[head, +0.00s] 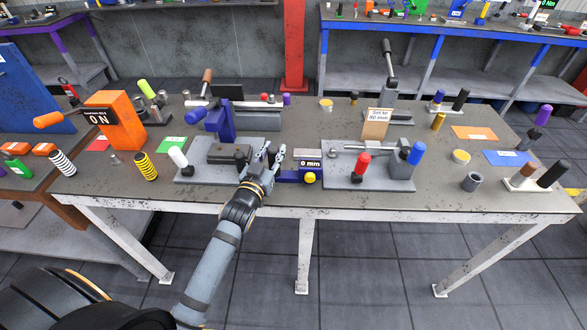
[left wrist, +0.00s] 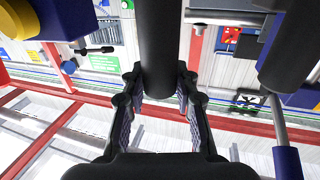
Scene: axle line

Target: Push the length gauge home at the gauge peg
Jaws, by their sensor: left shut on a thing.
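The length gauge (head: 311,175) appears to be the dark blue unit with a "0 mm" display and a yellow knob at the table's front edge. My left gripper (head: 275,153) is just left of that display, over the right end of a grey fixture plate (head: 202,175). In the left wrist view, the gripper (left wrist: 160,105) is shut around a black cylinder (left wrist: 160,45). I cannot tell which part is the gauge peg, or how far the gauge is seated. My right gripper is out of view.
Right of the display stands a fixture (head: 337,176) with a red knob and a blue knob. Behind it a card (head: 376,124) reads "Set to 80 mm". A white-capped lever (head: 178,157) and an orange box (head: 122,118) stand to the left.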

